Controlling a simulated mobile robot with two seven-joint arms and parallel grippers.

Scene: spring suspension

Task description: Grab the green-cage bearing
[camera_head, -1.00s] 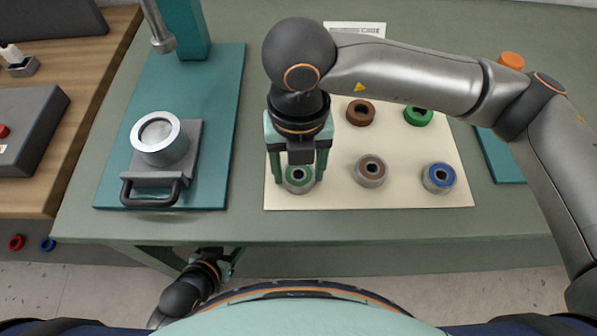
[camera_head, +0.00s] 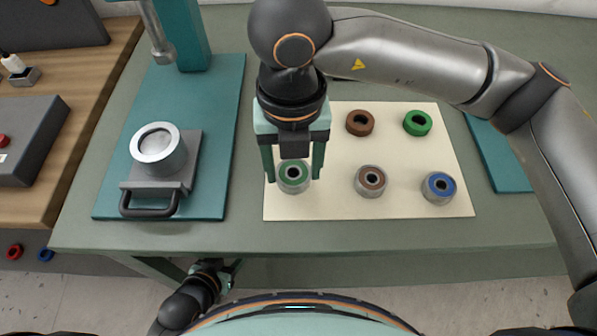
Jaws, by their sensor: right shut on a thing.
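The green-cage bearing (camera_head: 293,178), a metal ring with a green inner ring, is at the left front of the cream mat. My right gripper (camera_head: 293,172) points down over it, with one finger on each side, shut on it. I cannot tell clearly whether the bearing touches the mat or is slightly above it. My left gripper (camera_head: 228,269) is low by the table's front edge, partly hidden, and its fingers are unclear.
The cream mat (camera_head: 410,207) also holds a brown-cage bearing (camera_head: 370,181), a blue-cage bearing (camera_head: 438,188), a brown ring (camera_head: 360,122) and a green ring (camera_head: 417,122). A press with a metal cup (camera_head: 158,150) stands left on a teal plate (camera_head: 206,130).

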